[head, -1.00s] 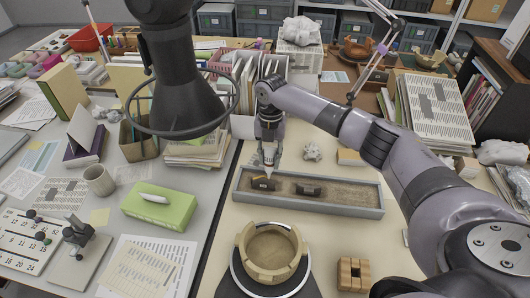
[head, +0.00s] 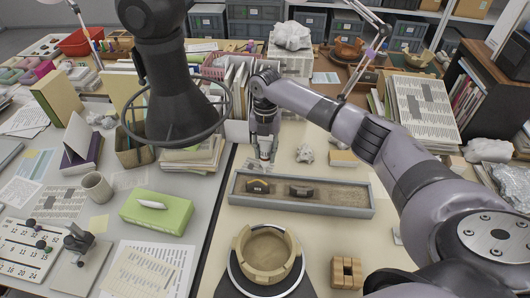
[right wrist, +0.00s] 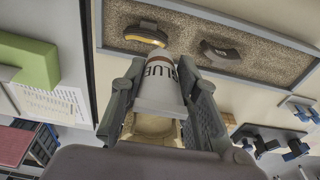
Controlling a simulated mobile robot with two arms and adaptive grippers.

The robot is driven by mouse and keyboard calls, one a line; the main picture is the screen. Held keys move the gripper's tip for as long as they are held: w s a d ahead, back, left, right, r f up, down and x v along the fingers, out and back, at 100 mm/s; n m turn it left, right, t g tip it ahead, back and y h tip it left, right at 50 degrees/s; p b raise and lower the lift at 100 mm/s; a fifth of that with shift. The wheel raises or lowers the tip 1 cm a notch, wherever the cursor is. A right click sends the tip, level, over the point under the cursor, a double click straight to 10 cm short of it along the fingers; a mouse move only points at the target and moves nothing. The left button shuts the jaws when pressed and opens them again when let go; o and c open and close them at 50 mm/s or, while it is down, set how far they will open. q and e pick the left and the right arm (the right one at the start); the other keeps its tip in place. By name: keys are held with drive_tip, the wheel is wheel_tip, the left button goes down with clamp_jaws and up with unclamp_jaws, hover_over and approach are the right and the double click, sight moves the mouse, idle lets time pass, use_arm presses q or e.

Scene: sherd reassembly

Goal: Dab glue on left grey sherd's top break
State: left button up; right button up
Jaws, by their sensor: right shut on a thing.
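The left sherd (head: 257,187) is dark and lies at the left end of the sand tray (head: 300,205). It also shows in the right wrist view (right wrist: 145,35), with a yellow band along one edge. A second dark sherd (head: 302,191) lies to its right and shows in the wrist view (right wrist: 220,52) without a bright yellow band. My right gripper (head: 264,158) is shut on a white bottle lettered GLUE (right wrist: 160,82). It holds the bottle above the tray's back edge, behind the left sherd and apart from it. The bottle's tip is hard to make out. My left gripper is not in view.
A ring-shaped wooden form (head: 266,254) on a round stand is in front of the tray. A wooden block (head: 346,272) stands to its right. A green box (head: 157,210) and stacked papers (head: 190,158) are to the left. A dark lamp-like head (head: 178,110) hangs at upper left.

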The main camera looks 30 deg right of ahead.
sight(266, 142)
drive_tip(key=shift+w+d+r+p, duration=0.15)
drive_tip(key=shift+r+p, duration=0.3)
drive_tip(key=shift+r, duration=0.25)
drive_tip(key=shift+w+d+r+p, duration=0.1)
drive_tip(key=shift+r+p, duration=0.3)
drive_tip(key=shift+r, duration=0.3)
drive_tip(key=shift+w+d+r+p, duration=0.15)
drive_tip(key=shift+r+p, duration=0.3)
drive_tip(key=shift+r, duration=0.25)
drive_tip(key=shift+a, duration=0.1)
